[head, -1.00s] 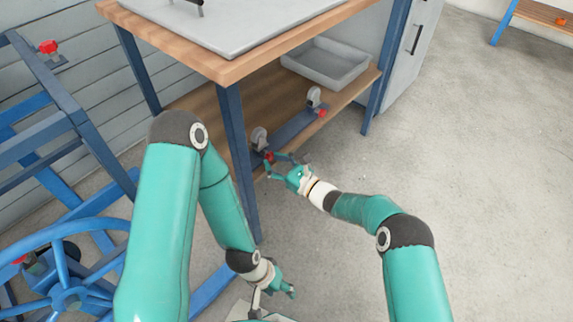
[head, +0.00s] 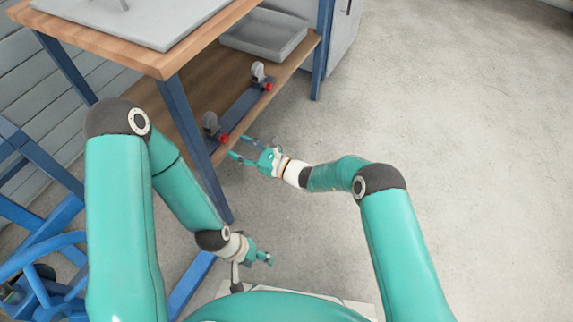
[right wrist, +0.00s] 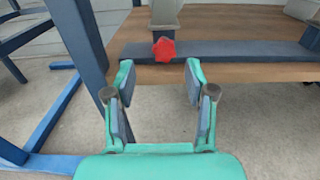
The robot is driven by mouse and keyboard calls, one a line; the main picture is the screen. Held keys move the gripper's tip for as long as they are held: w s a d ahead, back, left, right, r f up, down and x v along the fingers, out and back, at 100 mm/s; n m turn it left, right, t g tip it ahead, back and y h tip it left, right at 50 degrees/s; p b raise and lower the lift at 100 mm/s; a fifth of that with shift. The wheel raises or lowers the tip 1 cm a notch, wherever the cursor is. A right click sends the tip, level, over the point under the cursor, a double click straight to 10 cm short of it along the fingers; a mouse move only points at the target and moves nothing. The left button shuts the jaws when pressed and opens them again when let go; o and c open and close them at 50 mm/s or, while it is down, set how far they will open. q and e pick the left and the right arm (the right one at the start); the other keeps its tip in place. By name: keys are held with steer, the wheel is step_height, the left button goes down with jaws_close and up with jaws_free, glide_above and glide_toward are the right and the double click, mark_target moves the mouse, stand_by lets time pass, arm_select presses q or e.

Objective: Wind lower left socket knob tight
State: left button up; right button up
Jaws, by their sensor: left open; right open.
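The left red knob (head: 224,139) sits on the front of a dark blue bar (head: 243,112) on the bench's lower shelf, under a grey socket piece (head: 211,124). My right gripper (head: 239,148) is open and empty, in front of the shelf edge and apart from the knob. A second red knob (head: 268,87) is at the bar's far end under another grey socket piece (head: 258,72). My left gripper (head: 268,258) is open and empty, low beside the bench.
The wooden lower shelf (head: 180,105) also holds a grey tray (head: 262,40). A blue bench leg (head: 190,140) stands left of the knob and near my right gripper. A blue frame (head: 40,160) is at the left. The concrete floor (head: 450,110) at the right is clear.

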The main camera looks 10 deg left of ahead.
steer(key=p+v, duration=0.5)
steer(key=v, duration=1)
steer(key=shift+p, duration=0.4)
stand_by(0.4)
stand_by(0.5)
steer(key=v, duration=1.2)
